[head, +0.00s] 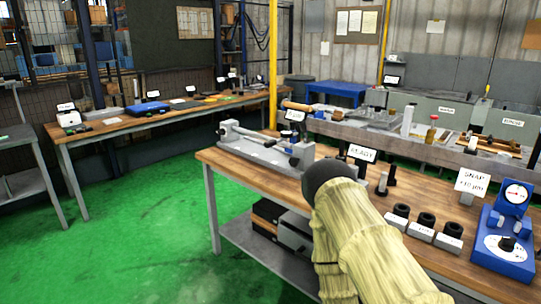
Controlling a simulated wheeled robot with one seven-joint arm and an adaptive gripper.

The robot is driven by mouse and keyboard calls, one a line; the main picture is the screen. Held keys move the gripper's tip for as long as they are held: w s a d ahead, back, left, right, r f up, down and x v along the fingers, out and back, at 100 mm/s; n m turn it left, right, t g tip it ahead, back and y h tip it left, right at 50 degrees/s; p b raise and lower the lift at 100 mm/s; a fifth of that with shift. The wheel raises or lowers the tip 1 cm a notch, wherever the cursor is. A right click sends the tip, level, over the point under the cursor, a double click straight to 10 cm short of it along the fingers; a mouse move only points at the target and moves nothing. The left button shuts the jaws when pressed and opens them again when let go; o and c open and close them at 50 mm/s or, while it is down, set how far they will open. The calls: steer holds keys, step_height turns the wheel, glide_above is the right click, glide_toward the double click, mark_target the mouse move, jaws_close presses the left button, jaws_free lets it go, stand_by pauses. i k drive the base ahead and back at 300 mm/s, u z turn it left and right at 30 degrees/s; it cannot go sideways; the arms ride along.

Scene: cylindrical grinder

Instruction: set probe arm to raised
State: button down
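No part is clearly labelled as the probe arm, and I cannot tell for certain which one it is. A grey fixture (262,152) on the near wooden bench carries a pale, nearly level bar (255,134) with dark fittings at its right end. Farther back, a machine bed holds a brown-and-grey cylindrical part (310,107). My arm, in a pale yellow sleeve with a dark rounded end, crosses the lower middle and hides part of the bench. My gripper is not visible.
The near bench (232,160) also holds several black rings on white labelled blocks (420,228), a blue dial gauge (505,240) and standing signs (362,153). Another bench (150,122) runs along the back left. Green floor (140,230) at left is clear.

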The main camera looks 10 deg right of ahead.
mark_target(285, 134)
steer(key=u, duration=0.4)
steer(key=i, duration=0.85)
steer(key=z, duration=0.5)
